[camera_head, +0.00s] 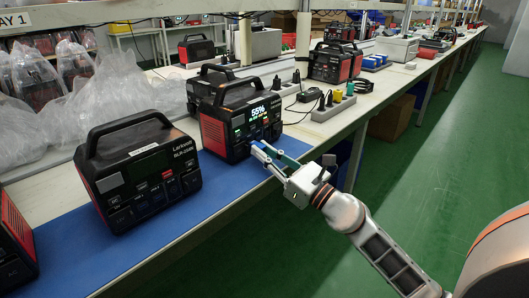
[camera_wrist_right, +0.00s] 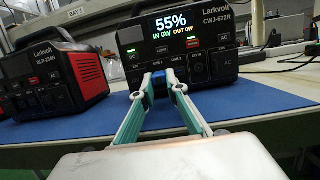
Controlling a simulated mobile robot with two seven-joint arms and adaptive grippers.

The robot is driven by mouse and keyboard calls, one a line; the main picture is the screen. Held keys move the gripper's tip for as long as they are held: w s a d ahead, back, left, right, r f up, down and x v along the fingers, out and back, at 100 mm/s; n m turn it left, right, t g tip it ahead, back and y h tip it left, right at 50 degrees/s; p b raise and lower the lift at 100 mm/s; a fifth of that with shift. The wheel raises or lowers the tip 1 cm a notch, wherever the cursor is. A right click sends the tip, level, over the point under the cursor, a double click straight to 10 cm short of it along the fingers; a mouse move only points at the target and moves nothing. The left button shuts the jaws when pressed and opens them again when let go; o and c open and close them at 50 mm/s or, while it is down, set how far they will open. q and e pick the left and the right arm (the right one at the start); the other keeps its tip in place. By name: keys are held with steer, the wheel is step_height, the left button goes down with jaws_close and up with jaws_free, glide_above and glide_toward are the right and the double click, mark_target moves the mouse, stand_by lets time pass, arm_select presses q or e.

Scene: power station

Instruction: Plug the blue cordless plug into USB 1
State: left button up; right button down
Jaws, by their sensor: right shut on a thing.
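My right gripper (camera_head: 264,152) is shut on the blue plug (camera_wrist_right: 160,85) and holds it above the blue mat, just in front of the lit power station (camera_head: 210,130). In the right wrist view, this station (camera_wrist_right: 215,25) shows 55% and the name CWJ-672R. My right gripper's fingertips (camera_wrist_right: 159,80) point at the lower middle of its front panel. The fingers and the plug hide part of the port row. The port labels are too small to read surely, and I cannot tell whether the plug touches the panel. My left gripper is not in view.
A Larkvolt BLR-254N station (camera_head: 140,170) stands to the left on the blue mat (camera_head: 190,220). Part of another station (camera_head: 12,245) is at the left edge. A power strip (camera_head: 325,110) lies on the right. The mat's front is bare.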

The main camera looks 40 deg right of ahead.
steer(key=shift+w, duration=0.2)
steer(key=c, duration=1.9)
jaws_free()
steer(key=shift+s+f, duration=0.25)
steer(key=shift+s, duration=0.3)
steer(key=shift+v, duration=5.45)
steer(key=shift+d+r, duration=0.1)
steer(key=shift+r, duration=0.1)
